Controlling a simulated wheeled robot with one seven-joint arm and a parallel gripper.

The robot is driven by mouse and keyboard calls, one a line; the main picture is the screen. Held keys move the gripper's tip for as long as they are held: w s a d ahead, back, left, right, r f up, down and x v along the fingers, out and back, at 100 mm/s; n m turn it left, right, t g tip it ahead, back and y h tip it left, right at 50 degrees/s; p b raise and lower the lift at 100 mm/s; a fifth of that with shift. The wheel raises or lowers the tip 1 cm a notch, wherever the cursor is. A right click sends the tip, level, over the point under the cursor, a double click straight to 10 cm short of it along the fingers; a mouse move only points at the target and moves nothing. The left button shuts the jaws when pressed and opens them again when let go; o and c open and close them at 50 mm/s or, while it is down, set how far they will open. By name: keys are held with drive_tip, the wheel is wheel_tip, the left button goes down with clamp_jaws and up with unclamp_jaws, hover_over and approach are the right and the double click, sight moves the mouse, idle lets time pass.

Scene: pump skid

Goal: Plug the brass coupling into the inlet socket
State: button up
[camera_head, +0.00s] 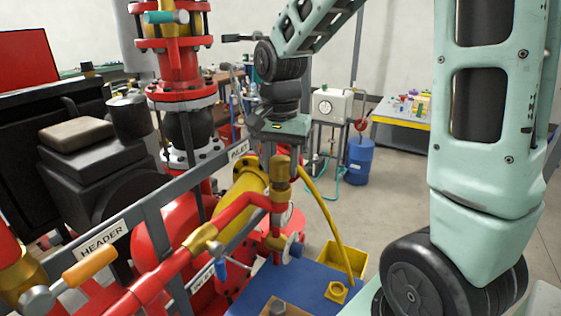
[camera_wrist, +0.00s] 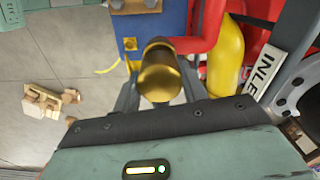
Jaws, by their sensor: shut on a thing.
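The brass coupling (camera_head: 281,168) is held upright at the end of my gripper (camera_head: 280,155). In the wrist view the coupling (camera_wrist: 160,74) sits between the two dark fingers of my gripper (camera_wrist: 160,92). A yellow hose (camera_head: 325,212) runs from beside the coupling down to the blue bench. In the head view the coupling is directly above a brass fitting (camera_head: 279,195) on top of a red pipe, which seems to be the inlet socket. I cannot tell whether the coupling is seated in it or only in line above it. The coupling hides the socket's mouth in the wrist view.
A red pipe (camera_head: 240,212) and a fat yellow pipe (camera_head: 248,186) lie just below. The blue bench (camera_head: 300,285) bears a yellow bin (camera_head: 345,258). Open floor lies to the right.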

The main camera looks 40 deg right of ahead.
drive_tip(key=shift+f+b, duration=0.85)
drive_tip(key=shift+f, duration=0.4)
drive_tip(key=o, duration=1.2)
drive_tip(key=shift+r, duration=0.1)
wheel_tip(320, 180, up, 17)
drive_tip(key=b, duration=0.3)
drive_tip(key=shift+r, duration=0.15)
